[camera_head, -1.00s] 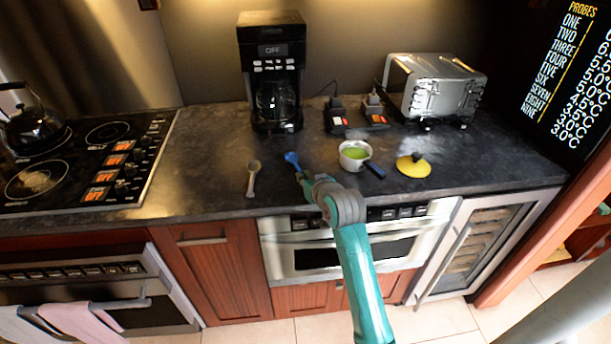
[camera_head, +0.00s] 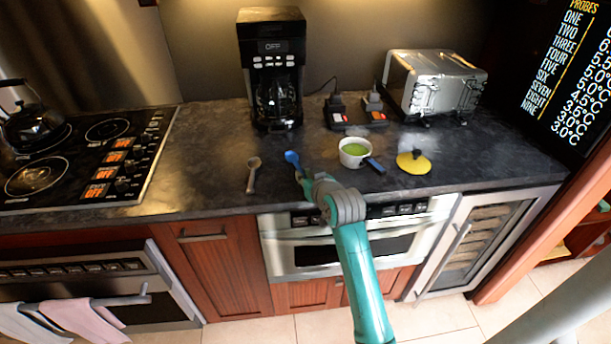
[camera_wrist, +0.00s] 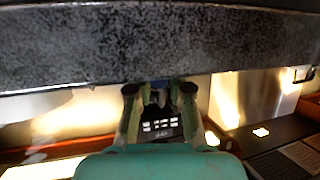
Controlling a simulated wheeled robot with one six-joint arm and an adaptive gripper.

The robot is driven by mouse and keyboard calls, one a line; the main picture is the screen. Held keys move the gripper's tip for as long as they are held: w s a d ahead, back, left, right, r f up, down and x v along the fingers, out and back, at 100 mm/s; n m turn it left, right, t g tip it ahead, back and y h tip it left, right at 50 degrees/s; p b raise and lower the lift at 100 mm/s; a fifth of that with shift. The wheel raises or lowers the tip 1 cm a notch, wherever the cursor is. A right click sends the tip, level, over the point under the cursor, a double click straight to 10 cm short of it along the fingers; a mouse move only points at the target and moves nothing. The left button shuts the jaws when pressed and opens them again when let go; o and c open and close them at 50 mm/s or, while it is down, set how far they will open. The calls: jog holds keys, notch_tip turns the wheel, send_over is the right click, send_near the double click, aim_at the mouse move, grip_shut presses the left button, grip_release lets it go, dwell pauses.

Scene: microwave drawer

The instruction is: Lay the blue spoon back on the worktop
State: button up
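The blue spoon (camera_head: 292,158) is at the front part of the dark worktop (camera_head: 215,170), its bowl toward the back and its handle running to my gripper (camera_head: 302,177). I cannot tell whether the spoon rests flat or is tilted. In the wrist view, a small blue patch (camera_wrist: 159,84) shows between the tips of my gripper (camera_wrist: 159,93), in front of the worktop's speckled surface. The outer finger joints stand apart. Whether the fingertips press on the handle is too dark and small to tell.
A grey spoon (camera_head: 252,175) lies to the left. A white bowl with green contents (camera_head: 353,152) and a yellow lid with a black knob (camera_head: 413,163) are to the right. The coffee maker (camera_head: 272,70) and toaster (camera_head: 435,85) stand behind.

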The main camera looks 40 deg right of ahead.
jog(key=shift+o, duration=1.1)
jog(key=shift+s, duration=0.1)
jog(key=v, duration=1.1)
jog(key=shift+s+r, duration=0.15)
jog(key=shift+s, duration=0.2)
jog(key=shift+a, duration=0.15)
jog(key=s+a+f+n+y, duration=0.1)
jog(key=s+a+f, duration=1.1)
jog(key=s+a, duration=0.2)
jog(key=s+a+r+n+t+y, duration=0.1)
jog(key=s+a, duration=0.3)
jog(key=s, duration=0.6)
jog(key=s+a+n+t+y, duration=0.1)
jog(key=s+a+y, duration=0.1)
jog(key=s, duration=0.9)
jog(key=shift+a+r+n, duration=0.35)
jog(key=shift+a+n, duration=0.05)
jog(key=shift+a, duration=0.5)
jog(key=shift+s, duration=0.15)
